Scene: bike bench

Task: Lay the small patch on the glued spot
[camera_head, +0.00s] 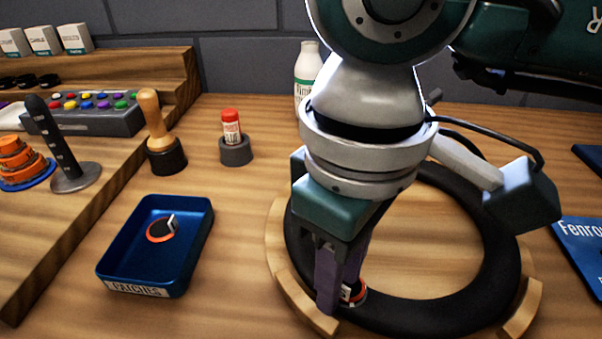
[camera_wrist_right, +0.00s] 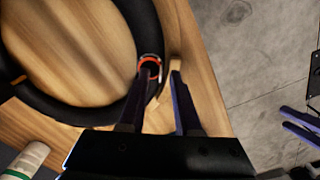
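The small patch (camera_head: 352,291), with an orange-red rim and a pale tab on top, is at the near left part of the black tyre (camera_head: 440,320). It also shows in the right wrist view (camera_wrist_right: 150,62). My right gripper (camera_head: 340,298) points down there. Its purple fingers are apart, one at the patch and one beyond the tyre's outer side (camera_wrist_right: 161,74). The fingers partly hide the patch, and the glued spot cannot be made out. My left gripper shows only at the right edge of the right wrist view (camera_wrist_right: 284,117), its fingers apart and empty.
A blue tray (camera_head: 201,232) holds another orange-rimmed patch (camera_head: 161,228). A wooden-handled tool (camera_head: 151,115), a red-capped tube (camera_head: 231,128) and a white bottle (camera_head: 307,68) stand behind. Wooden cradle blocks (camera_head: 523,308) hold the tyre. A blue booklet (camera_head: 582,250) lies at right.

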